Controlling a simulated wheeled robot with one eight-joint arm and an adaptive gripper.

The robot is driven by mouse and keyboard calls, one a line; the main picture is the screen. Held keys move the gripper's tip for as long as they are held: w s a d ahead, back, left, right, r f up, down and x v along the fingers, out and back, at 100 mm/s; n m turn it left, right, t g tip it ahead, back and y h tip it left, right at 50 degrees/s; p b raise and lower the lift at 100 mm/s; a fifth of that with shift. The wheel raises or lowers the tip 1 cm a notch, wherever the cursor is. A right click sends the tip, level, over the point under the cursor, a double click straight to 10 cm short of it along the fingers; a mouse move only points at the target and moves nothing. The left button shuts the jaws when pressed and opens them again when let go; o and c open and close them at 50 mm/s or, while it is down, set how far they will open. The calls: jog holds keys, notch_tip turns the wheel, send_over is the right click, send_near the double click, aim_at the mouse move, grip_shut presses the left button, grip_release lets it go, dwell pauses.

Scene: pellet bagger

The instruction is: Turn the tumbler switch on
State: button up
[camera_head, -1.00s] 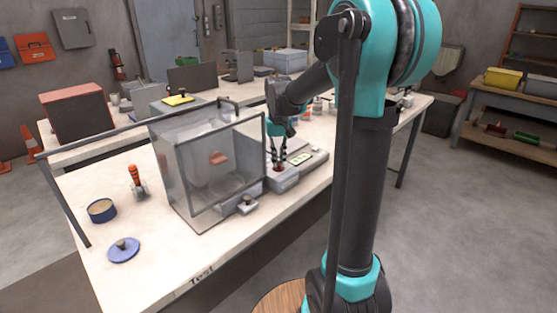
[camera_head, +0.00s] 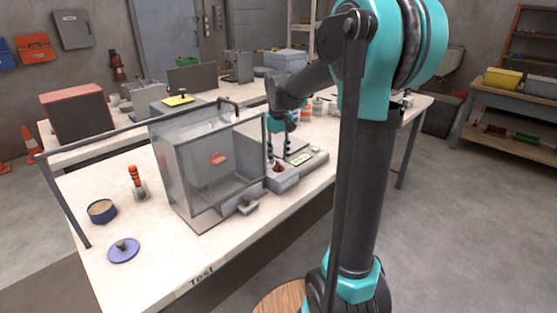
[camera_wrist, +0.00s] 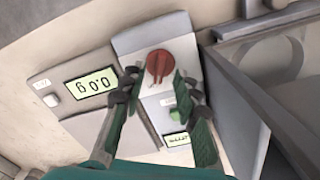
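A grey machine (camera_head: 285,180) stands on the table beside a clear-walled box. In the wrist view its panel carries a red turning knob (camera_wrist: 159,67), a green button (camera_wrist: 178,114) and a display (camera_wrist: 90,87) reading 0.0 g. A small white switch (camera_wrist: 46,87) sits left of that display. I cannot tell for sure which control is the tumbler switch. My gripper (camera_head: 278,157) is open and points down over the red knob. In the wrist view its fingers (camera_wrist: 159,84) stand apart on either side of the knob's lower part, and contact cannot be judged.
The clear-walled box (camera_head: 207,175) stands close left of my gripper. The table's front left area is mostly clear.

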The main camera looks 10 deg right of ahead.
aim_at(278, 163)
notch_tip(278, 163, up, 10)
dwell(0.4)
